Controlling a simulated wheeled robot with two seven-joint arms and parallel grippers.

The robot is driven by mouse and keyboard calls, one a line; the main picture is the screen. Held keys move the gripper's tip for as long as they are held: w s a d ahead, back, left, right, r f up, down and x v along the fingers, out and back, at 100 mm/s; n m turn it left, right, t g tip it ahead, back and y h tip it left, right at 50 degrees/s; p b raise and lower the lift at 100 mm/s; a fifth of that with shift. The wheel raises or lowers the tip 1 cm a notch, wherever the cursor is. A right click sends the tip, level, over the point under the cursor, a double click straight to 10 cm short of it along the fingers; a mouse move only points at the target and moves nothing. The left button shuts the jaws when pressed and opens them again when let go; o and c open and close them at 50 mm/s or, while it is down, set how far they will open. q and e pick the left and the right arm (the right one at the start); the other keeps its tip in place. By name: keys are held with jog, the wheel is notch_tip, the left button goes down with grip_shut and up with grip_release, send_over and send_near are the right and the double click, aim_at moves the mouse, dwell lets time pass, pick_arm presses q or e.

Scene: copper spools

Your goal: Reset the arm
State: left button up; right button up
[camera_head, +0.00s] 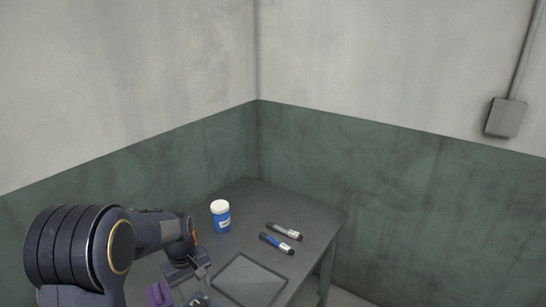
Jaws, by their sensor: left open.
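My left arm comes in from the left and bends down over the grey table (322,215). My left gripper (200,282) is open near the table's front part, beside the dark flat panel (252,279). I see nothing between its fingers, though they are small and partly hard to make out. My right gripper is not in view. No copper spool shows.
A blue bottle with a white cap (221,216) stands upright behind the gripper. Two markers, one dark and white (285,231) and one blue and dark (276,243), lie to its right. A purple object (158,294) is at the lower left. Walls close off the back.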

pick_arm(q)
jog(key=s+d+r+m+t+h, duration=0.1)
jog(key=s+r+m+t+h, duration=0.25)
jog(key=s+r, duration=0.85)
jog(key=s+d+m+t, duration=0.2)
jog(key=s+d+m, duration=0.1)
jog(key=s, duration=1.1)
jog(key=shift+s+r+m, duration=0.3)
jog(key=shift+m, duration=0.05)
